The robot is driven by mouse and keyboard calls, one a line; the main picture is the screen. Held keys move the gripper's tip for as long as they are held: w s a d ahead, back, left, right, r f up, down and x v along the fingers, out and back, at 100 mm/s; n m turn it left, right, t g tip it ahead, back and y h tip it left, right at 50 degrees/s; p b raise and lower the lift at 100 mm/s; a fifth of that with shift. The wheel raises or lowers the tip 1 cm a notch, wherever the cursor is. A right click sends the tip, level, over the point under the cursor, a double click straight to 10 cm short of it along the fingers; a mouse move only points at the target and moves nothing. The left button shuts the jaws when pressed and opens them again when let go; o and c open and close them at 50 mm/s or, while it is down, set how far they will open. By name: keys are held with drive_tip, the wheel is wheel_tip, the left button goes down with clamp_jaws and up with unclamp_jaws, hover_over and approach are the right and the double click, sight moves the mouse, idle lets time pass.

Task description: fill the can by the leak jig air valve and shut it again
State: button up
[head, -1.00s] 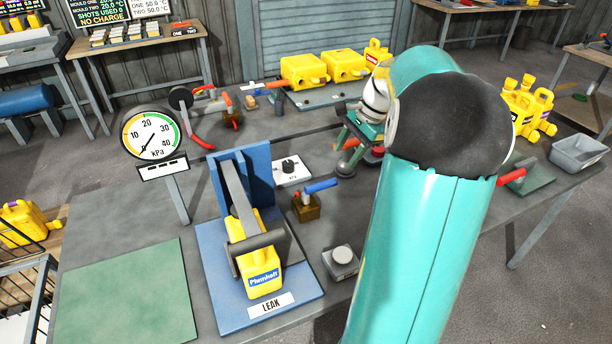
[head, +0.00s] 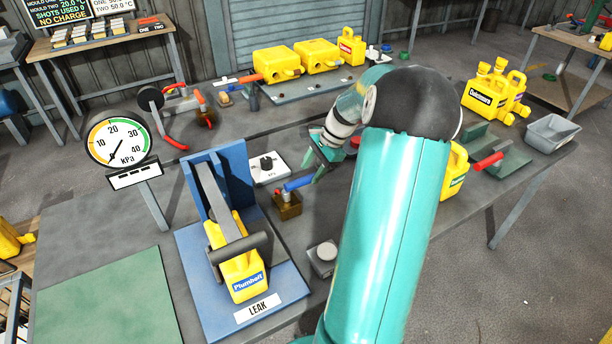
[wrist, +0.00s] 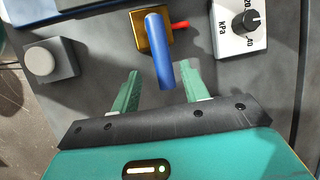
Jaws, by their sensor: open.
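The air valve (head: 288,204) is a brass block with a blue lever and a small red handle, to the right of the jig. In the wrist view the blue lever (wrist: 165,62) reaches toward me from the brass block. My gripper (wrist: 160,88) is open, and the lever's end lies between its green fingertips or just above them; contact cannot be told. In the head view my gripper (head: 318,165) is by the lever's right end.
A kPa dial gauge (head: 118,142) stands left of the jig, its needle low on the scale. A white regulator box with a black knob (head: 266,166) is behind the valve. A grey button box (head: 323,257) stands in front. Yellow cans (head: 298,60) lie at the back.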

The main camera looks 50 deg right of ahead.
sight(305, 178)
drive_tip(key=x, duration=0.3)
drive_tip(key=shift+w+r, duration=0.1)
drive_tip(key=shift+w, duration=0.1)
drive_tip(key=shift+a, duration=0.1)
drive_tip(key=shift+w+a+f, duration=0.1)
drive_tip(key=shift+w+f, duration=0.05)
drive_tip(key=shift+f, duration=0.2)
drive_tip(key=shift+c, duration=0.7)
clamp_jaws()
